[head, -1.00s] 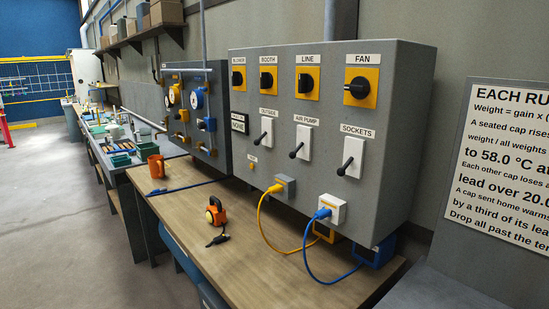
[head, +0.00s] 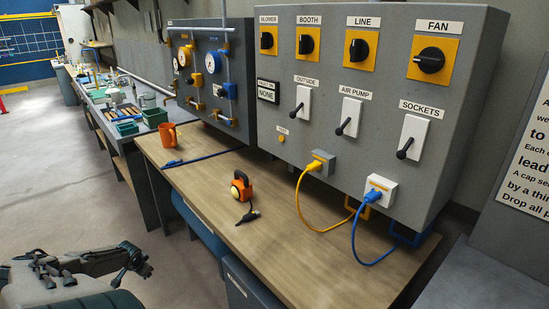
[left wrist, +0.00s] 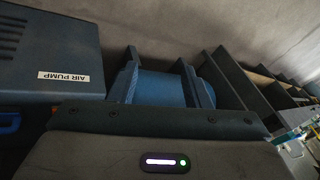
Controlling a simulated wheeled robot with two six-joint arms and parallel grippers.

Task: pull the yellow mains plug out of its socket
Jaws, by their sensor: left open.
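The yellow mains plug (head: 314,167) sits in the grey socket (head: 326,158) at the lower front of the big grey switch panel. Its yellow cable (head: 297,204) curves down to the bench and up to the right. My left gripper (head: 134,273) is low at the left of the head view, open and empty, beyond the bench's left edge and well away from the plug. The left wrist view shows neither the yellow plug nor its socket. My right gripper is not in view.
A blue plug (head: 376,196) with a blue cable sits in a white socket right of the yellow one. The left wrist view shows a blue box labelled AIR PUMP (left wrist: 60,45).

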